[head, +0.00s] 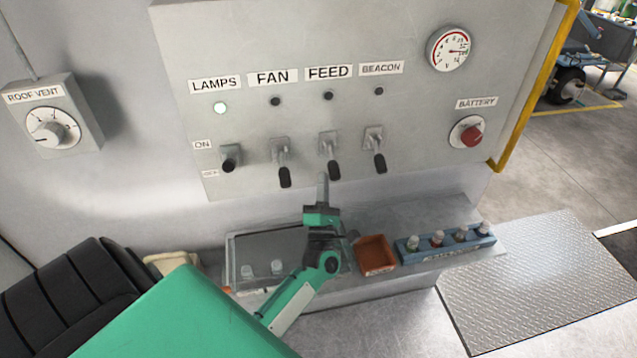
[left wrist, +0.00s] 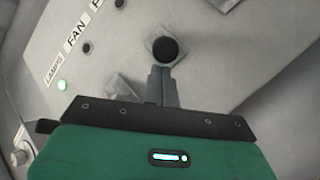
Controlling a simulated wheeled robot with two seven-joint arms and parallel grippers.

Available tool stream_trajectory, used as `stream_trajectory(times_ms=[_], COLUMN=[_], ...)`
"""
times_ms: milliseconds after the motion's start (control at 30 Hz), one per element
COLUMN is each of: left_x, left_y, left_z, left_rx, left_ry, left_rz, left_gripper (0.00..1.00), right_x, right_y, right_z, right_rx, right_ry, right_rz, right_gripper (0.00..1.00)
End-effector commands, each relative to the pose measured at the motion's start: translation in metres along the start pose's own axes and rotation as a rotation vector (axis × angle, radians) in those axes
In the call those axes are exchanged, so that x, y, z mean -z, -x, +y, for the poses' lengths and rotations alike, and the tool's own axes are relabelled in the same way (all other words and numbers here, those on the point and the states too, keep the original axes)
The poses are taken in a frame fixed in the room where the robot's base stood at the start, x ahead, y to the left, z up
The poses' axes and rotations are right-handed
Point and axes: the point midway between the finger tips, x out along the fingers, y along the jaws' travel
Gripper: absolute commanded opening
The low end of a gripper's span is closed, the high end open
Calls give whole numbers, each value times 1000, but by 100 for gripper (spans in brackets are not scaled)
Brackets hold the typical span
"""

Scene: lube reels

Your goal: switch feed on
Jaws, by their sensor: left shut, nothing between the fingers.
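The FEED switch (head: 334,168) is a lever with a black tip, hanging down on the grey panel under the FEED label (head: 329,72). Its indicator (head: 328,96) is dark. My left gripper (head: 323,178) is shut and empty, with its fingertips pointing up just below and slightly left of the FEED lever's tip. In the left wrist view, the closed fingers (left wrist: 161,80) sit right below a round black lever tip (left wrist: 166,50), apparently the FEED one. I cannot tell whether they touch. My right gripper is not in view.
FAN (head: 285,177) and BEACON (head: 380,163) levers hang down on either side. The LAMPS lever (head: 230,160) sticks out more, and its light (head: 220,108) is lit. Below is a shelf with a clear bin (head: 250,240), an orange tray (head: 376,254) and a blue rack (head: 445,247).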

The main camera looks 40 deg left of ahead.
Motion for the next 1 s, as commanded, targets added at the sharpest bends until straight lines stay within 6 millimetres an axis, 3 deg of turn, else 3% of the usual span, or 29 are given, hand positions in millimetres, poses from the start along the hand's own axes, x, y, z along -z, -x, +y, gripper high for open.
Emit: stream_trajectory(times_ms=[1000], left_x=[-6], left_y=[1], left_z=[9], left_rx=[-1], left_ry=[2], left_rz=[-1], left_gripper=[0], right_x=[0], right_y=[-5], right_z=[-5], right_rx=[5], right_ry=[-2], right_rz=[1], right_gripper=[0])
